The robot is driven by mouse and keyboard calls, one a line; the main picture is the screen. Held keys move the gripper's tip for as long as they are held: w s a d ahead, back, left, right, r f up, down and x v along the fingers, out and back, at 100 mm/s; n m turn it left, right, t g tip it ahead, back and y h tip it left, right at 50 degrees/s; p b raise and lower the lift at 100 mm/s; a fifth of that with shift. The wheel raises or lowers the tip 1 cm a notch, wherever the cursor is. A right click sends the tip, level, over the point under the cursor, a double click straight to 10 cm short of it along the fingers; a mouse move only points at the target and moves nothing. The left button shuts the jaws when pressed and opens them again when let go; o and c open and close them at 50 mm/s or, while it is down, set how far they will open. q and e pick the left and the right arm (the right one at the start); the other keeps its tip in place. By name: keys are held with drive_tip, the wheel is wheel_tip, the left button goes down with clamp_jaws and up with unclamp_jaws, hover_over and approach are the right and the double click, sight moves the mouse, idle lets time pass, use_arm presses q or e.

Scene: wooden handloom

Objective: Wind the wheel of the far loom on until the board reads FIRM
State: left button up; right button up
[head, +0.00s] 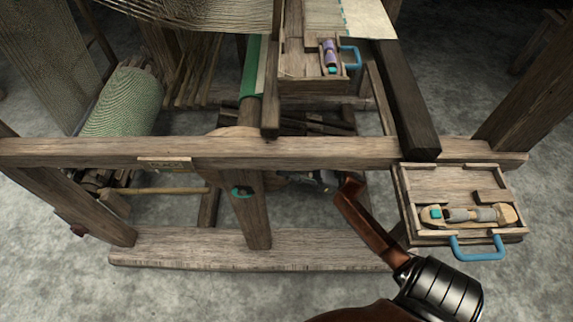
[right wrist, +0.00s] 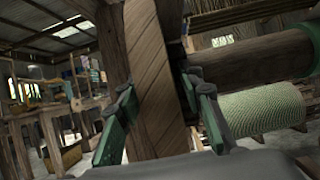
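The wheel (head: 285,177) of the loom is a wooden disc, mostly hidden behind the front rail and an upright post; a bit of its right side shows below the rail. A green-ringed end (head: 243,191) shows at the post. A small wooden board (head: 165,163) is on the rail at left; its lettering is too small to read. My right gripper (head: 325,180) is just below the rail, right of the wheel. In the right wrist view its green-padded fingers (right wrist: 160,92) are apart, either side of a wooden piece (right wrist: 157,60); contact is unclear. My left gripper is out of view.
A wooden tray (head: 450,180) with a blue handle and a shuttle sits at the rail's right end. Another tray (head: 300,82) with a purple-wound shuttle is farther back. A green cloth roll (head: 125,103) is at left. Bare floor (head: 180,297) lies in front.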

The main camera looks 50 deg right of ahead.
drive_tip(key=shift+o, duration=0.8)
drive_tip(key=shift+s+f, duration=0.15)
drive_tip(key=v, duration=1.1)
drive_tip(key=shift+s+d, duration=0.2)
drive_tip(key=shift+d, duration=0.1)
drive_tip(key=shift+f, duration=0.15)
